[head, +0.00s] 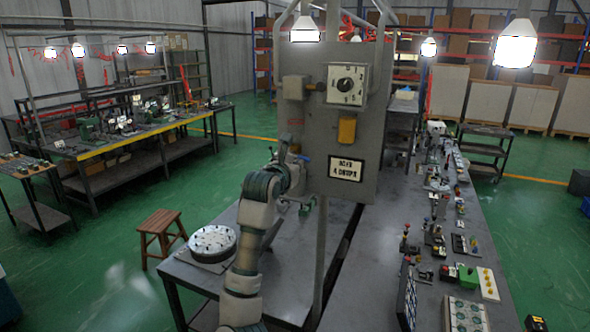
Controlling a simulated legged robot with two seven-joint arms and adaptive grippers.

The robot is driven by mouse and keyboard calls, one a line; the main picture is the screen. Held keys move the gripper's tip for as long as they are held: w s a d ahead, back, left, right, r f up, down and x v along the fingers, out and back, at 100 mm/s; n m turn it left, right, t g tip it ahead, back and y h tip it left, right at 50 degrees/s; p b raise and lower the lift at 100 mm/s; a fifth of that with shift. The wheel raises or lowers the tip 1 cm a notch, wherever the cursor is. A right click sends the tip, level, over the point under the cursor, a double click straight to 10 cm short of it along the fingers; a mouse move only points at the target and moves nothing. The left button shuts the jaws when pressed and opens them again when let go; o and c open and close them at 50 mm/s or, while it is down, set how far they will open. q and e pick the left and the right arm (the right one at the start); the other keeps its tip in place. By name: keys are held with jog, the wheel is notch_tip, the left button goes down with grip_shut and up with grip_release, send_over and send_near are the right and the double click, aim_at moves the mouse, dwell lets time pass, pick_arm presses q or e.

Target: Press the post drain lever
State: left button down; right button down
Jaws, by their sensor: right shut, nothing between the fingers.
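A grey panel (375,80) stands upright on a post over the bench. It carries a white dial (346,85) with a dark knob, a yellow handle or lever (347,130), and a framed label (346,168) too small to read surely. A grey box fitting (294,88) sits at the panel's left edge. A small blue part (304,158) shows low at that edge. I cannot tell which part is the post drain lever. My right gripper (287,150) is shut and empty, at the panel's lower left edge; contact cannot be told. My left gripper is not in view.
A round white-topped disc (212,241) sits on the grey bench (190,270) left of my arm. A long bench (385,225) on the right holds several valve blocks and fittings. A wooden stool (161,228) stands on the open green floor at left.

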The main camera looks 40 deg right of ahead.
jog(key=shift+s+d, duration=0.15)
jog(key=shift+d, duration=0.5)
jog(key=shift+s+d+f, duration=0.1)
jog(key=shift+d+f, duration=0.05)
jog(key=shift+d, duration=0.4)
jog(key=shift+s+d+f, duration=0.1)
jog(key=shift+d, duration=0.4)
jog(key=v, duration=1.1)
jog(key=shift+f, duration=0.15)
jog(key=shift+a+r, duration=0.25)
jog(key=shift+a, duration=0.5)
